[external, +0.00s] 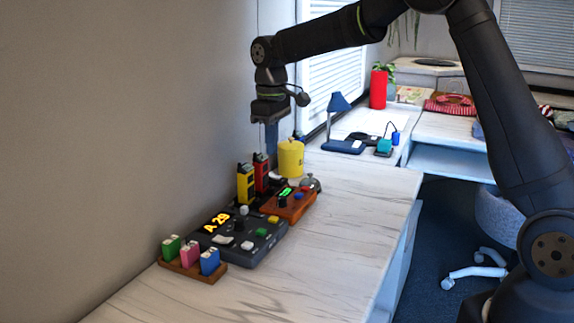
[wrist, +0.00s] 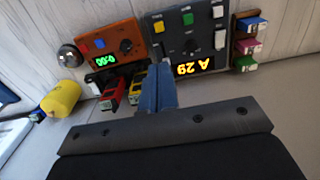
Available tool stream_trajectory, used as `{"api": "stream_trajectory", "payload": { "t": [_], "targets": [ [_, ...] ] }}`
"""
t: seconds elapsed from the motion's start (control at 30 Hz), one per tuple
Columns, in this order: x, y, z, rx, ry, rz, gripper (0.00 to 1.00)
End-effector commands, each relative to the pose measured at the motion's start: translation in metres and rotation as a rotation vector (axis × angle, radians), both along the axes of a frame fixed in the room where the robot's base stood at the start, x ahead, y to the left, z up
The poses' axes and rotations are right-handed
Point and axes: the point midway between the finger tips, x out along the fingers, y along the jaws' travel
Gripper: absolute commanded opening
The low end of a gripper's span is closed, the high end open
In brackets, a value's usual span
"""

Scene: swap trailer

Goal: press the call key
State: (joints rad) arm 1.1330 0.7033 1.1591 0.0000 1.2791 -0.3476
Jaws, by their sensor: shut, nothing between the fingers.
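A dark console (external: 232,248) with a lit display reading "A 29" (external: 215,223) lies on the counter. It bears a black knob, a yellow key (wrist: 158,26), a green key (wrist: 187,18) and pale keys, including a white one (wrist: 220,40). The labels are too small to read, so I cannot tell which is the call key. My gripper (external: 271,153) points down, shut and empty, above the back of the counter, beyond the dark console. In the wrist view its blue fingers (wrist: 159,70) overlap the console's display edge; no contact shows.
An orange timer box (wrist: 118,44) with a green display sits beside the console. Red and yellow handsets (external: 246,184), a yellow cylinder (external: 290,158) and a bell (external: 311,183) stand near. A rack of coloured blocks (external: 190,268) is in front.

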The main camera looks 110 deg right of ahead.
Motion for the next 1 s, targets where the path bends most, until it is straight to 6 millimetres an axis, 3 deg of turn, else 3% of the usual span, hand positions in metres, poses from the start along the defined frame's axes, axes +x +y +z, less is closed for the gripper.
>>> {"api": "stream_trajectory", "payload": {
  "t": [0.73,0.87,1.0],
  "targets": [
    [0.0,0.001,-0.002,0.006,-0.008,-0.015,0.0],
    [0.0,0.005,-0.012,0.04,-0.065,-0.107,0.0],
    [0.001,0.011,-0.031,0.122,-0.188,-0.333,0.0]
  ]
}}
